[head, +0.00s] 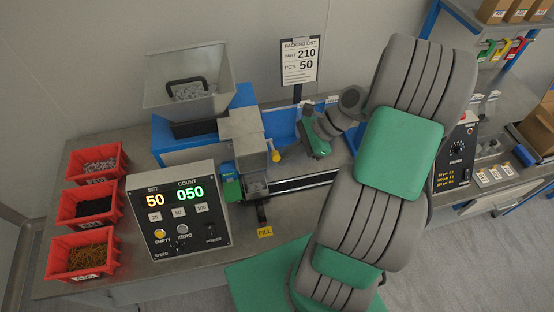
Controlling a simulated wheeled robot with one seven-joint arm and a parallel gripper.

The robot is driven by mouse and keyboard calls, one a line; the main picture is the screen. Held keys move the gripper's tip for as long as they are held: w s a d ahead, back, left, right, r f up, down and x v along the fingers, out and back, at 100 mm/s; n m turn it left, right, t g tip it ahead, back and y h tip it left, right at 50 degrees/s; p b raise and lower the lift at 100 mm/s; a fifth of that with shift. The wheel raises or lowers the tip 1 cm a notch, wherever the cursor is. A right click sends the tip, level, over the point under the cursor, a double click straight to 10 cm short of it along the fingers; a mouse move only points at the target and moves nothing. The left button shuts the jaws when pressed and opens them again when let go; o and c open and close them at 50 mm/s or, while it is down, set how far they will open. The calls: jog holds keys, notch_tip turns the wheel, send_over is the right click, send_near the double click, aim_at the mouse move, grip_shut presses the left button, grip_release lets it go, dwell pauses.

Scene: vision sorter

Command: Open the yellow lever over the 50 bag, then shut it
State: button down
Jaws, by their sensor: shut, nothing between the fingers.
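A yellow-knobbed lever (275,156) sticks out from the right side of the grey chute box (242,132) below the hopper. A small grey container (255,187) is under the chute; I cannot tell if it is the 50 bag, as no number is readable on it. My gripper (317,151) is at the end of my arm, to the right of the lever and apart from it. Its fingers are small and partly hidden by the green hand; it is shut and empty.
The counter box (178,212) reads SET 50, COUNT 050. A packing list sign (299,61) reads part 210, 50 pcs. Red bins (88,208) of parts stand at left. A dark control box (455,153) and coloured clips (512,49) are at right. My arm hides the middle right.

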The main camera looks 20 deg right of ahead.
jog(key=shift+w+d+r, duration=0.15)
jog(key=shift+w+r, duration=0.1)
jog(key=shift+r, duration=0.5)
notch_tip(320, 180, down, 3)
jog(key=s+d, duration=0.2)
jog(key=d, duration=0.1)
jog(key=w+d+r, duration=0.2)
jog(key=d+r, duration=0.3)
jog(key=d, duration=0.1)
jog(key=shift+r, duration=0.4)
